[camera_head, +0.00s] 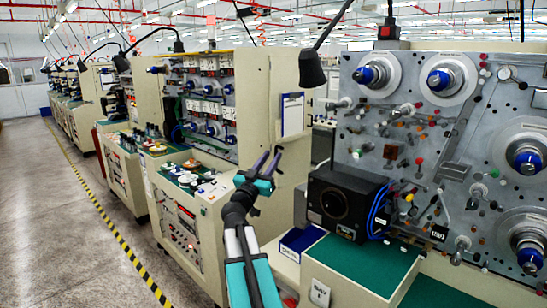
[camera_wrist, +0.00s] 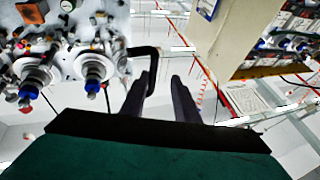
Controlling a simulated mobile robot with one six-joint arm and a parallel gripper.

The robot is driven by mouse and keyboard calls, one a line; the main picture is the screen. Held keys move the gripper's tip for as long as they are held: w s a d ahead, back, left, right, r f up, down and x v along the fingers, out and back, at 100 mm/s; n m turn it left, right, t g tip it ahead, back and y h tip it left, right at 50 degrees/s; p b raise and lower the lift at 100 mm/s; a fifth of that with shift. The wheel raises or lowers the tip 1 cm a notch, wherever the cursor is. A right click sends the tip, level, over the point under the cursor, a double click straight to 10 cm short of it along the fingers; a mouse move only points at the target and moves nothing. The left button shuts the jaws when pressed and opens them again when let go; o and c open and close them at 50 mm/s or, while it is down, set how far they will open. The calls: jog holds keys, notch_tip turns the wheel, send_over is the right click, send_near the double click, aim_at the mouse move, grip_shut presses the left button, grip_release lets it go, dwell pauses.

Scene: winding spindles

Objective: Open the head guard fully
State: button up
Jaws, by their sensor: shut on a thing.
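My gripper (camera_head: 270,155) is raised in the gap between two winding machines in the head view, its two dark fingers pointing up. In the wrist view, my gripper (camera_wrist: 161,76) shows its fingers a little apart, with a black bent handle (camera_wrist: 153,56) running down at the left finger. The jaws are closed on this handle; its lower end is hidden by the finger. The handle reaches from the side of the machine's spindle panel (camera_wrist: 110,48). The head guard cannot be clearly told apart from the panel in either view.
The right machine's panel (camera_head: 440,125) carries several blue-centred spindles. A black box (camera_head: 343,203) sits on its green-topped bench (camera_head: 365,265). A beige cabinet (camera_head: 253,100) stands close behind my gripper. The aisle floor (camera_head: 60,220) at the left is clear.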

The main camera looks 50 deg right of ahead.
jog(key=b+v, duration=0.3)
jog(key=v, duration=0.7)
jog(key=shift+w+a, duration=0.3)
jog(key=shift+w, duration=0.05)
